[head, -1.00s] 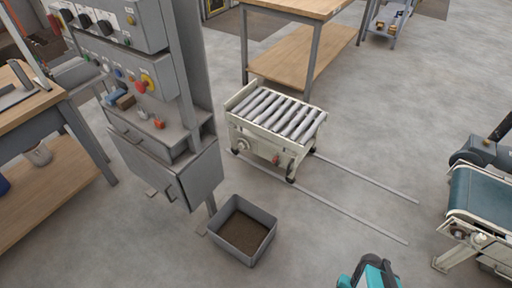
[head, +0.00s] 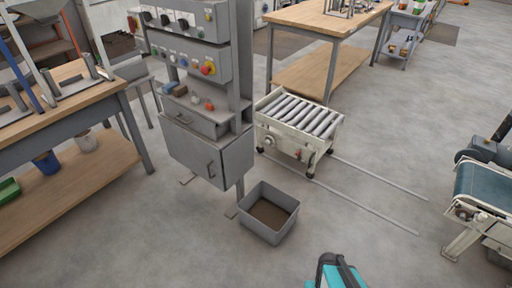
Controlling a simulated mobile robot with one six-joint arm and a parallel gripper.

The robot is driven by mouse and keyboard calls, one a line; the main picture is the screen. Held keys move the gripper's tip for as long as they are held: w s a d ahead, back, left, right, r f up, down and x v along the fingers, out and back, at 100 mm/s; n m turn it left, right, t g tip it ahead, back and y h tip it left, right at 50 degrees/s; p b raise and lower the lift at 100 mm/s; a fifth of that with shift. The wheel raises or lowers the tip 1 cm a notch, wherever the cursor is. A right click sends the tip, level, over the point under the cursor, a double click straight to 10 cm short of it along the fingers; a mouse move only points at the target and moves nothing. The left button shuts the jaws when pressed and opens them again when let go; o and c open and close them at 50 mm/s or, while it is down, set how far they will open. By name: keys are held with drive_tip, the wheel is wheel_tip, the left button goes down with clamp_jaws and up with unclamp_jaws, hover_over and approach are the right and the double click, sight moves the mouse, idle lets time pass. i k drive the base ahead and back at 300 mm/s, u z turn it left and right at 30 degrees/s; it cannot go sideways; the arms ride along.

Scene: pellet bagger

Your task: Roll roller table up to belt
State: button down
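The roller table (head: 292,137) is a low cream frame on small dark wheels, with several grey rollers across its top and a red knob on its front side. It stands right of the grey control cabinet, at the left end of two thin floor rails (head: 375,210). The belt (head: 484,184) is a dark teal conveyor on a cream frame at the right edge, partly cut off. A wide floor gap separates it from the roller table. A teal and black part of my own body shows at the bottom edge. My gripper's fingers are not in view.
The grey control cabinet (head: 207,155) stands left of the roller table. A grey bin (head: 258,231) with brown contents lies on the floor before it. Wooden workbenches stand at left (head: 75,185) and behind (head: 330,22). The floor between bin and belt is clear apart from the rails.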

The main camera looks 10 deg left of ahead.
sight(289, 145)
drive_tip(key=k, duration=0.45)
drive_tip(key=u, duration=0.45)
drive_tip(key=i, duration=1.65)
drive_tip(key=z, duration=0.25)
